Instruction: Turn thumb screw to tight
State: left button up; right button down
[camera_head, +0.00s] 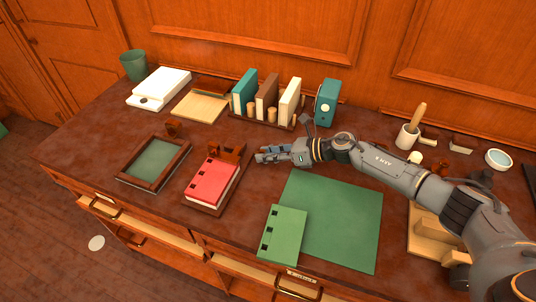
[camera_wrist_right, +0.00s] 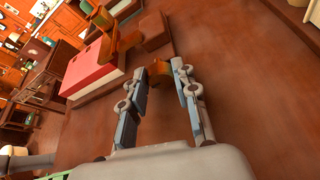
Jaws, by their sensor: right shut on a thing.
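A red book (camera_head: 212,180) lies in a small brown wooden press (camera_head: 204,207) left of my right gripper (camera_head: 266,155). A brown upright part (camera_head: 228,153) of the press stands at the book's back edge. In the right wrist view, my right gripper (camera_wrist_right: 175,82) is shut on a small orange-brown piece, which looks like the thumb screw (camera_wrist_right: 182,70). The fingers hide part of it, and its turned angle cannot be told. The red book (camera_wrist_right: 97,65) and press (camera_wrist_right: 150,32) show beyond the fingertips. My left gripper is not in view.
A green mat (camera_head: 330,210) with a green book (camera_head: 283,234) lies in front of my right arm. A framed green panel (camera_head: 153,160) lies at the left. A rack (camera_head: 262,122) of upright books stands behind. A drawer (camera_head: 155,238) is partly open.

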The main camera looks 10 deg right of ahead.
jog(key=c, duration=1.3)
grip_release()
jog(key=v, duration=1.1)
jog(key=shift+s+d+r, duration=0.2)
jog(key=shift+s+d, duration=0.05)
jog(key=shift+d, duration=0.15)
jog(key=shift+o, duration=0.5)
